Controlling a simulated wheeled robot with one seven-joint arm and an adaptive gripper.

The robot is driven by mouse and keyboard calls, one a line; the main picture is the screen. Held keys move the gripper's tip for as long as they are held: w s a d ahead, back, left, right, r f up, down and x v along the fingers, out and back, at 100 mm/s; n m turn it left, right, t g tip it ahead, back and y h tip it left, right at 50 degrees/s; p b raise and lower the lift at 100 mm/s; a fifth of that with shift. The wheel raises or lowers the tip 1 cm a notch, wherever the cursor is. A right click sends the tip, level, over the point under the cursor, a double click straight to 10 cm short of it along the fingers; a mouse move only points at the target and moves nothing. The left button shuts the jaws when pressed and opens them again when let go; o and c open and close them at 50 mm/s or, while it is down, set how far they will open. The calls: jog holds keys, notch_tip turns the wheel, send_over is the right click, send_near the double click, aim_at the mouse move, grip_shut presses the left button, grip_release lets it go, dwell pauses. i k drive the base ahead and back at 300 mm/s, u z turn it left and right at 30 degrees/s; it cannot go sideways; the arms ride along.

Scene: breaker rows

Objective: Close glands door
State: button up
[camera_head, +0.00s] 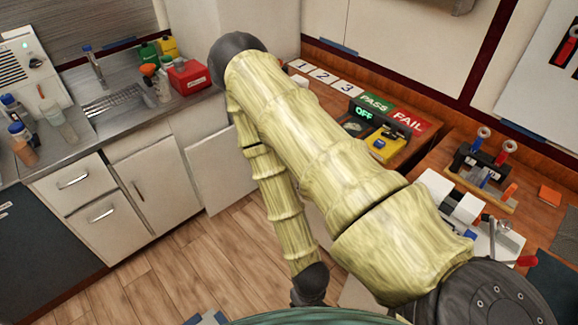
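A pale cabinet door (222,178) under the counter, left of my arm, seems to stand ajar, angled out from the cabinet front. I see no readable label on it, so I cannot tell if it is the glands door. My arm, in a yellowish ribbed cover, rises from the lower right, bends at a dark elbow near the top, and comes down to a dark wrist joint at the bottom middle. The wrist is in front of and to the right of the door, apart from it in the picture. My gripper fingers do not show below the wrist.
A steel counter (60,150) with a sink, bottles and a red box (188,77) runs along the left. A wooden bench (420,148) with PASS and FAIL signs and tools is at the right. Bare wood floor (190,265) lies before the cabinets.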

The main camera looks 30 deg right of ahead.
aim_at(222, 173)
jog(key=u, duration=1.3)
jog(key=i, duration=3.15)
jog(key=z, duration=4)
jog(key=i, duration=0.5)
